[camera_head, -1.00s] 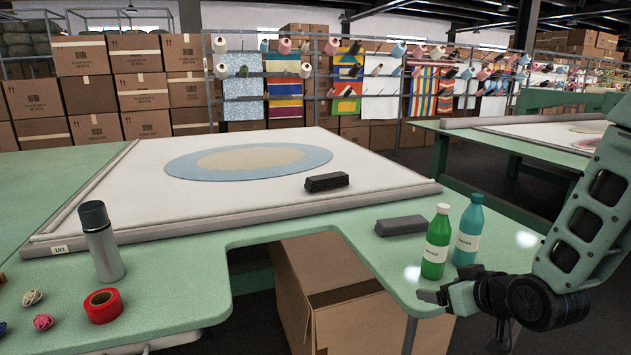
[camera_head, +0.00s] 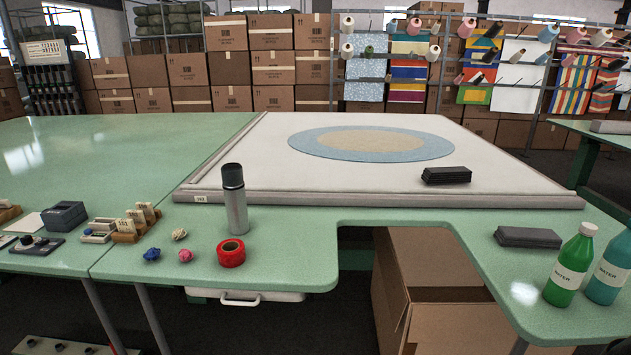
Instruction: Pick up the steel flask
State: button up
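The steel flask (camera_head: 236,206) stands upright on the green table (camera_head: 300,268), left of the table's notch. It has a brushed silver body and a black cap. It stands just in front of the frame's front rail, with the red tape roll close by at its foot. My gripper is not in view now, and nothing is seen touching the flask.
A red tape roll (camera_head: 231,254) and small yarn balls (camera_head: 185,255) lie by the flask. Green (camera_head: 571,266) and teal (camera_head: 609,270) water bottles and a dark block (camera_head: 527,237) are at right. An open cardboard box (camera_head: 440,300) sits below the notch. A label printer (camera_head: 66,216) is at left.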

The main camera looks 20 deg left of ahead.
aim_at(234, 185)
jog(key=u, duration=1.35)
jog(key=i+u, duration=0.45)
jog(key=i, duration=0.15)
jog(key=i+l+u, duration=0.2)
jog(key=i+u, duration=0.25)
jog(key=i, duration=0.15)
